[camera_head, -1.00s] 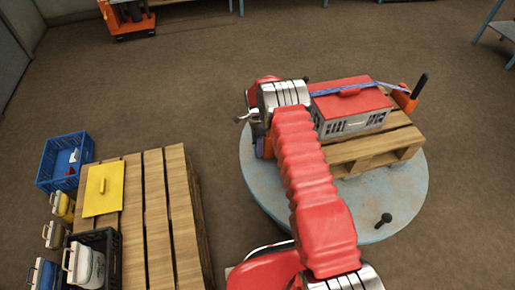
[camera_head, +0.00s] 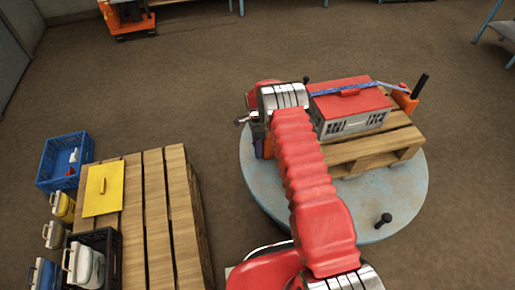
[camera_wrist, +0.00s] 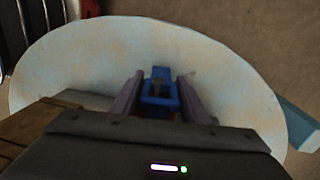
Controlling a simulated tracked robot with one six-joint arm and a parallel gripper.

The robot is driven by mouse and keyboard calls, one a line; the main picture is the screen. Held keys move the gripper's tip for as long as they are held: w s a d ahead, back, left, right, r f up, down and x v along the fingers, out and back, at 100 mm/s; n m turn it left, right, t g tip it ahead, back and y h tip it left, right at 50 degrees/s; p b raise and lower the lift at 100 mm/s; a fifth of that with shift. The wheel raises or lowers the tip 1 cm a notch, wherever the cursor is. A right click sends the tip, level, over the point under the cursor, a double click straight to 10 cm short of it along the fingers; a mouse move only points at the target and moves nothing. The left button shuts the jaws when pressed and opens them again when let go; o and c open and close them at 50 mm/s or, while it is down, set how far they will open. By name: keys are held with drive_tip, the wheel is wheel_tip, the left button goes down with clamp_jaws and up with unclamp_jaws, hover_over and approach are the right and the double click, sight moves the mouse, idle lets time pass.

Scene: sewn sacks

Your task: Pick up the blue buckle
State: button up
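The blue buckle (camera_wrist: 152,98) shows in the wrist view, with a dark slot in its middle. The two purple-grey fingers of my gripper (camera_wrist: 160,86) stand on either side of it. The buckle nearly fills the space between them, and I cannot tell whether they press on it. In the head view my red arm reaches toward the round platform and hides the buckle and the fingertips.
A grey crate with a red lid (camera_head: 350,104) and a blue strap (camera_head: 345,88) sits on a wooden pallet (camera_head: 372,150) on the round platform (camera_head: 405,205). A black knob (camera_head: 383,219) stands at its front. Another pallet (camera_head: 158,220) with a yellow panel (camera_head: 102,188) is left.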

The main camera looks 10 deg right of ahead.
drive_tip(key=c, duration=0.6)
drive_tip(key=shift+r, duration=0.1)
drive_tip(key=shift+c, duration=0.2)
drive_tip(key=shift+r, duration=0.55)
drive_tip(key=shift+a+r, duration=0.1)
drive_tip(key=shift+a, duration=0.25)
drive_tip(key=a, duration=1.7)
drive_tip(key=shift+s+a, duration=0.15)
drive_tip(key=shift+s, duration=0.25)
